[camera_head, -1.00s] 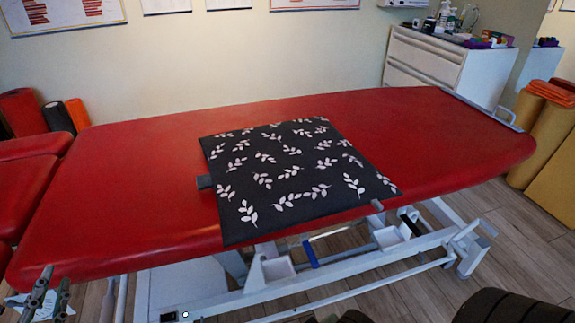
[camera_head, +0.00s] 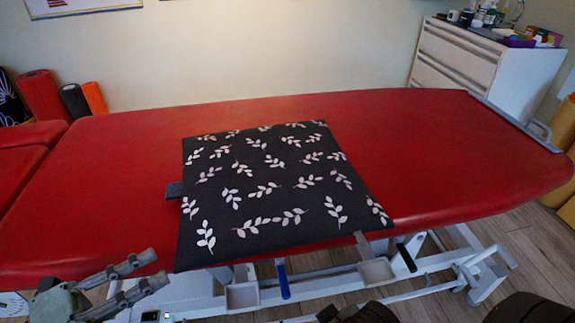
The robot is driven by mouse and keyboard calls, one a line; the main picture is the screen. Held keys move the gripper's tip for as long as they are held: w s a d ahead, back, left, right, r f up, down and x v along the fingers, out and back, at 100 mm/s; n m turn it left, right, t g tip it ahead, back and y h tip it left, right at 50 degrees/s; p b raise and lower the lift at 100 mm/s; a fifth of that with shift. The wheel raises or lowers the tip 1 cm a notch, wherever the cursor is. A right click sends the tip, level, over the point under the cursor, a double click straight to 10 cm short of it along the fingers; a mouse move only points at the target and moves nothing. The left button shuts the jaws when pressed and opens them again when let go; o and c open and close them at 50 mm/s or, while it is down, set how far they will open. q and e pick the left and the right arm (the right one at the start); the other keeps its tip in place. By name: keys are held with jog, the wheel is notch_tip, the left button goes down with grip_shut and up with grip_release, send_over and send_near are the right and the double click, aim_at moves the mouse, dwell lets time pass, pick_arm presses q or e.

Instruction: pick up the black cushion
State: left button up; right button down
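The black cushion (camera_head: 262,205) with pale leaf sprigs lies flat on the red treatment table (camera_head: 440,150), near the middle. Its near edge reaches the table's front edge. A small dark tab sticks out from its left side and a grey tab from its front right. My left gripper (camera_head: 158,267) is at the lower left, by the table's front edge. Its two grey fingers are apart and point right, toward the cushion's near left corner, with nothing between them. My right gripper cannot be made out.
A white drawer cabinet (camera_head: 480,62) with bottles and boxes on top stands at the back right. Rolls (camera_head: 42,95) stand at the back left. A metal rail (camera_head: 515,122) edges the table's right end. The red surface around the cushion is clear.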

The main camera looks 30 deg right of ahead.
aim_at(190, 258)
pick_arm(q)
jog(key=x, duration=0.7)
jog(key=shift+s+d+f, duration=0.15)
jog(key=shift+s+d, duration=0.1)
jog(key=shift+c, duration=0.5)
grip_shut()
